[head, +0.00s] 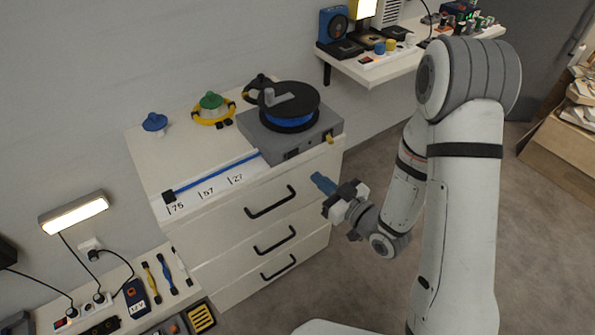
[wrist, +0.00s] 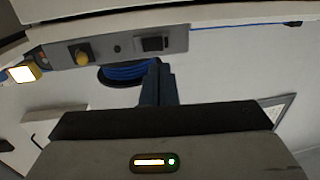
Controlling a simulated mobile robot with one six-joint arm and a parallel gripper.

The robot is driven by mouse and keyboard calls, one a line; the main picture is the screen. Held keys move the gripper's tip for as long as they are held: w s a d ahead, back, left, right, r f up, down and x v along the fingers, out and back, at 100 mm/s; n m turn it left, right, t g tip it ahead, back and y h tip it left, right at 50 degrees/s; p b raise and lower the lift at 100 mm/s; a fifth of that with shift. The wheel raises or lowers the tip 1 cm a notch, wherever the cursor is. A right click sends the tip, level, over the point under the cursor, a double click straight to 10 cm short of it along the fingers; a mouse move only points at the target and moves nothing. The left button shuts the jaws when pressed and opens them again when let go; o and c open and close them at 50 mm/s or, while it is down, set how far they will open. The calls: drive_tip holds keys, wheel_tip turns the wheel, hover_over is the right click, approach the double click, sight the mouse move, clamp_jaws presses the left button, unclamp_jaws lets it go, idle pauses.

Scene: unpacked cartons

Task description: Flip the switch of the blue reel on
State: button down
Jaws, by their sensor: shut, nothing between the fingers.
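The blue reel (head: 290,121), a black-topped spool wound with blue cable, sits on a grey box (head: 270,142) on top of the white cabinet. Its blue windings show in the wrist view (wrist: 128,74). On the box's front panel (wrist: 190,38) is a dark rocker switch (wrist: 153,43); which way it is tipped I cannot tell. A yellow knob (wrist: 82,57) and a small dark round part sit beside it. My gripper (head: 322,183) is shut and empty, in front of the cabinet and below the panel, apart from it. Its blue fingers (wrist: 158,84) point toward the switch side.
Blue cable (head: 215,173) runs left along a strip marked 75, 57, 27. A green-topped yellow coil (head: 212,107) and a blue knob-like piece (head: 155,122) stand behind. Drawer handles (head: 270,202) stick out in front. A shelf (head: 400,60) holds devices.

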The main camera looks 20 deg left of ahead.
sight(291, 156)
drive_tip(key=b+x, duration=0.2)
drive_tip(key=x, duration=0.6)
drive_tip(key=shift+w+a+r+b, duration=0.1)
drive_tip(key=shift+a+b, duration=0.05)
drive_tip(key=shift+b, duration=0.25)
